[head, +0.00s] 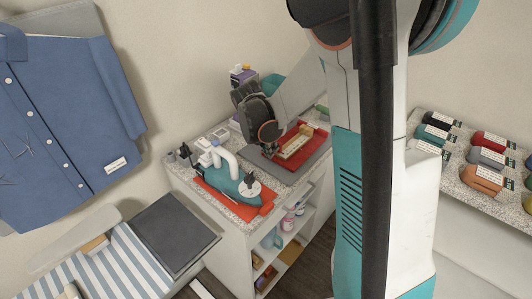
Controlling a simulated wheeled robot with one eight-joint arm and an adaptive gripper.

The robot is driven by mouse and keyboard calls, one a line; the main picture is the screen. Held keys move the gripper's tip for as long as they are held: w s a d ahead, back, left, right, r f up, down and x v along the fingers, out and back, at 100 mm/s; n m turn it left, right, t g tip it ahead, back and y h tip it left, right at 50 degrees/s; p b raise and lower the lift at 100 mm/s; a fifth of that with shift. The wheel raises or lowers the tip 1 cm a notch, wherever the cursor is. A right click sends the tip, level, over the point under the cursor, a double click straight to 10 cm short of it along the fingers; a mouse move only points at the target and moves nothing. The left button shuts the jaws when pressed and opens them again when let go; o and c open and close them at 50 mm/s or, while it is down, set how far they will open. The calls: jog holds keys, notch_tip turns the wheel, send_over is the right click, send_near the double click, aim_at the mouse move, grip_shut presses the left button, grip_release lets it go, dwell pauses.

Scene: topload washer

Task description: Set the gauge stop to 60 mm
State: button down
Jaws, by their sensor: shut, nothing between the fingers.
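A pale tan and brass-coloured device (297,143), seemingly the gauge, lies on a red base (318,136) over a dark grey mat (262,161) on the speckled counter. It is too small here to make out a stop, a scale or any mm marks. My gripper (270,153) is at the left end of this device, pointing down, with its fingers shut and empty. It hides part of that end. I cannot tell whether the fingertips touch the device.
A teal and white machine (228,181) stands on an orange-red mat (266,208) left of the gauge. Folded coloured fabrics (484,160) lie on the right counter. A blue shirt (70,125) hangs at left above a striped board (125,260).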

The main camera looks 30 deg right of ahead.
aim_at(284, 147)
jog(key=shift+d, duration=0.1)
jog(key=d, duration=0.2)
jog(key=w+d, duration=0.2)
jog(key=d, duration=0.1)
jog(key=shift+d, duration=0.35)
jog(key=shift+a, duration=0.2)
